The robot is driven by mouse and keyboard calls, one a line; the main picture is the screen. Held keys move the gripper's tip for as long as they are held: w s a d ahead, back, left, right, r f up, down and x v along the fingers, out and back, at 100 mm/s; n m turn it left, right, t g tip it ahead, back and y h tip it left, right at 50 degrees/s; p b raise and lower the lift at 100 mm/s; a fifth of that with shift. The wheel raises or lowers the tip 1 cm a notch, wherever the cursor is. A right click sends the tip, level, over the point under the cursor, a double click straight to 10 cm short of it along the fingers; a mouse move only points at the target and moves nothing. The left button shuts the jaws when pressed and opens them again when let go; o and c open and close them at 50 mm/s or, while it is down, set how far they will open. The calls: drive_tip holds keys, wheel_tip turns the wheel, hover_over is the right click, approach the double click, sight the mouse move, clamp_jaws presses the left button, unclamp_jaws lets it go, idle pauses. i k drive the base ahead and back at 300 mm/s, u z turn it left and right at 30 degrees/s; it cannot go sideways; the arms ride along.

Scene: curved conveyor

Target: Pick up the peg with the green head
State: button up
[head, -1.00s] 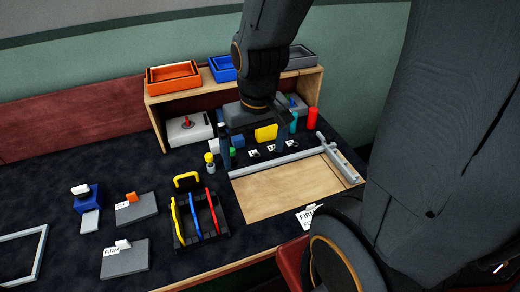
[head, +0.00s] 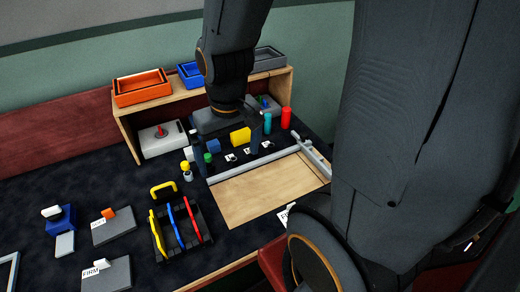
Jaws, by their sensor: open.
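The peg with the green head (head: 208,158) is small and stands at the back of the dark table, left of the small white labels. Its lower part is hard to make out. My gripper (head: 228,148) points down over the back of the table, its two fingers spread apart with nothing seen held between them. The left finger comes down close beside the green head; I cannot tell whether they touch. A blue piece (head: 214,146) and a yellow block (head: 240,137) show between or behind the fingers.
A yellow-headed peg (head: 187,167) stands left of the green one. Teal (head: 267,124) and red (head: 286,118) cylinders stand to the right. A wooden shelf (head: 128,136) with trays is behind. A wooden board (head: 265,190) and tool rack (head: 180,232) lie in front.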

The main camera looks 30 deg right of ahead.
sight(207, 157)
drive_tip(key=u, duration=2.1)
drive_tip(key=k, duration=0.85)
drive_tip(key=z, duration=1.5)
drive_tip(key=i, duration=0.5)
drive_tip(key=u, duration=0.05)
